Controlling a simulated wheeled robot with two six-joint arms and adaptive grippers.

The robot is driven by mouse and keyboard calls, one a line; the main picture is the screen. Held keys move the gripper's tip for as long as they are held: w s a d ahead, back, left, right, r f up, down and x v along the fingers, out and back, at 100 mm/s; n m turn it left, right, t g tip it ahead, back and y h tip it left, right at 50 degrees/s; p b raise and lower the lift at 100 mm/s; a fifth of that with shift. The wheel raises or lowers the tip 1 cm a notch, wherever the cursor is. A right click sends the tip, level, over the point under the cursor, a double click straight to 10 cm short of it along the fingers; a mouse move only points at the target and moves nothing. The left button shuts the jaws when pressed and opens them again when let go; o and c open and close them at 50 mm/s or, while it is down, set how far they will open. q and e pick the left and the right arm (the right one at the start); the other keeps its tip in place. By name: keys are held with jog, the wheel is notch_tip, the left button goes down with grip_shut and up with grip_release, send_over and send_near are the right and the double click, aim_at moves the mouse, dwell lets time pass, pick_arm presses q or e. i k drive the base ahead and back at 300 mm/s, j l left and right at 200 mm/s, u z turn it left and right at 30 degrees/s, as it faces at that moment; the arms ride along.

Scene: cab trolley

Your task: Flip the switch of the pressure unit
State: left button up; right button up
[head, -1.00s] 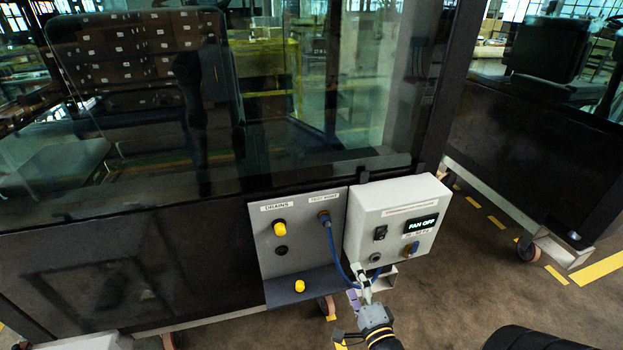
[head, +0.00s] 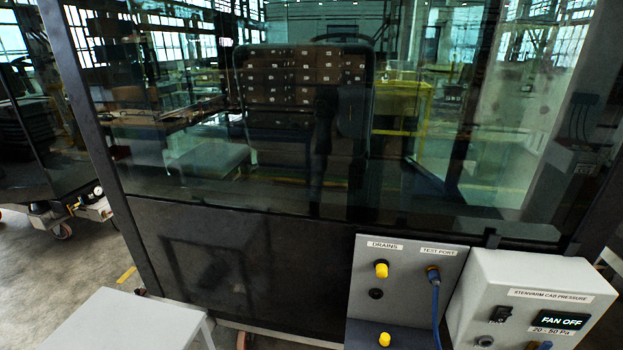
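The pressure unit (head: 525,285) is a pale grey box at the lower right of the head view. Its label reads as a cab pressure unit, and its dark display (head: 560,320) shows "FAN OFF". A small black switch (head: 501,314) sits on its face, left of the display. The unit's lower part is cut off by the bottom edge. Neither of my grippers shows in the head view now.
A grey panel (head: 402,283) labelled for drains and test port hangs left of the unit. It has yellow caps (head: 381,269) and a blue hose (head: 436,310). A pale table (head: 135,322) stands at lower left. The glazed cab fills the middle.

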aim_at(501, 317)
jog(key=z, duration=0.5)
jog(key=l+z, duration=0.15)
jog(key=z, duration=0.3)
jog(key=l+z, duration=0.1)
jog(key=z, duration=0.4)
